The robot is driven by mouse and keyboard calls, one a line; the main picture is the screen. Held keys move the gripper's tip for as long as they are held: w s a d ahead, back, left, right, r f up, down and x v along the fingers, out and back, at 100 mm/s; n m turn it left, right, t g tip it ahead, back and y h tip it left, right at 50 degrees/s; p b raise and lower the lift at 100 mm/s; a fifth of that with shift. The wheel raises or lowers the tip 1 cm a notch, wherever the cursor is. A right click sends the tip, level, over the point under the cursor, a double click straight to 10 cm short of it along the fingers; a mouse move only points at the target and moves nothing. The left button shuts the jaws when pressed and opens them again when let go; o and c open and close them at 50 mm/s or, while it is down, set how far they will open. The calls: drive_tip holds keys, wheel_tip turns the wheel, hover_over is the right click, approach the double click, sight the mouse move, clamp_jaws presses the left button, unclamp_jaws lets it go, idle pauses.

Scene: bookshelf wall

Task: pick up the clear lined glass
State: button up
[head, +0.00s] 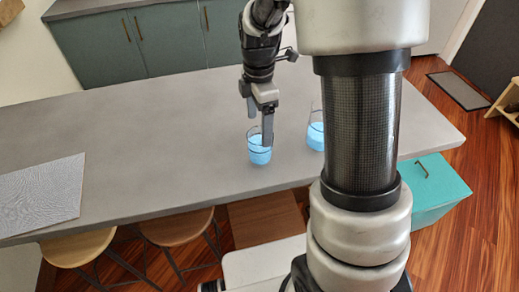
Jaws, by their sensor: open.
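Two clear glasses with bright blue lower parts stand on the grey counter (130,135). The left glass (259,154) has thin dark lines around its wall. The right glass (316,137) is partly hidden behind my arm, so I cannot tell whether it is lined too. My gripper (259,128) points down at the left glass, open and with nothing held. One finger overlaps the glass's rim and upper wall in the picture; the other is behind and to the left, higher up. I cannot tell whether either finger touches the glass or is inside it.
A patterned grey sheet (42,195) lies on the counter's left end. Wooden stools (177,227) stand along the near edge, and a teal cabinet (436,190) is at the right. The counter between sheet and glasses is clear. My arm blocks the centre-right view.

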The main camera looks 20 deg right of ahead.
sight(259, 134)
wheel_tip(259, 134, down, 5)
drive_tip(key=shift+r, duration=0.2)
drive_tip(key=shift+s+f, duration=0.2)
drive_tip(key=shift+f, duration=1.15)
drive_tip(key=shift+s+f, duration=0.2)
drive_tip(key=shift+f, duration=1.1)
drive_tip(key=shift+r, duration=0.15)
drive_tip(key=c, duration=1.4)
